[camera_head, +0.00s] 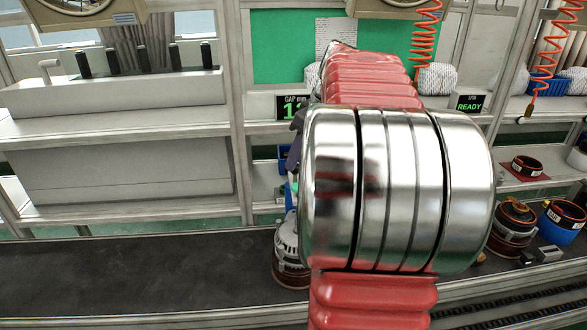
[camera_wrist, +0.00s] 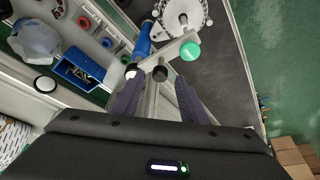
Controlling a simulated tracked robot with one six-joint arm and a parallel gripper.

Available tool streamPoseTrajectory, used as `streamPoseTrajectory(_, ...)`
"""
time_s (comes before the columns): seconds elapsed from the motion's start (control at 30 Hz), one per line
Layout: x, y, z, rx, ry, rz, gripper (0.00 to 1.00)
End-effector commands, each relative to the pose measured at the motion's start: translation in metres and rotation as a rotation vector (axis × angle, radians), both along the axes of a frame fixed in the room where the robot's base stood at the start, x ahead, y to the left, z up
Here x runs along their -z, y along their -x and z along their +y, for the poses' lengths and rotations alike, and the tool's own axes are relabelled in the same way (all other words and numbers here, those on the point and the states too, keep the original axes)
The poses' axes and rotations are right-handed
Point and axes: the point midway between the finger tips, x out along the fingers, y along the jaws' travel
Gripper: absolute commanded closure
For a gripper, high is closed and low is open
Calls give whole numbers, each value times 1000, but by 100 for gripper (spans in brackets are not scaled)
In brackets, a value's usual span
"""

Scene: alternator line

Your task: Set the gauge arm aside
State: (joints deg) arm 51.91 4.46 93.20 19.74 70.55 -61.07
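In the wrist view the gauge arm appears to be the pale bar (camera_wrist: 174,50) with a green knob (camera_wrist: 190,51) at its right end and a black-tipped pin below it. It lies across the front of a grey alternator (camera_wrist: 183,14), beside a blue cylinder (camera_wrist: 142,42). My gripper (camera_wrist: 158,88) is open, its two purple fingers apart with nothing held between them. The fingertips are just short of the bar; contact cannot be told.
A gap display (camera_head: 292,107) and a READY display (camera_head: 470,103) stand on the shelf. More units, including one dark copper-wound unit (camera_head: 514,228), stand at the right. The dark belt (camera_head: 130,275) is clear at left. A blue bin (camera_wrist: 80,72) lies left in the wrist view.

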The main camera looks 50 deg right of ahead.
Motion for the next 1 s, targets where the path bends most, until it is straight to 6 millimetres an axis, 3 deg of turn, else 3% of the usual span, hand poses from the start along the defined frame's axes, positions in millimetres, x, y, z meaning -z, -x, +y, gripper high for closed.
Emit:
streamPoseTrajectory(0.3,38,-16,2,-1,-2,1,60)
streamPoseTrajectory(0.7,44,-18,1,0,0,0,60)
streamPoseTrajectory(1.0,44,-18,1,0,0,0,82)
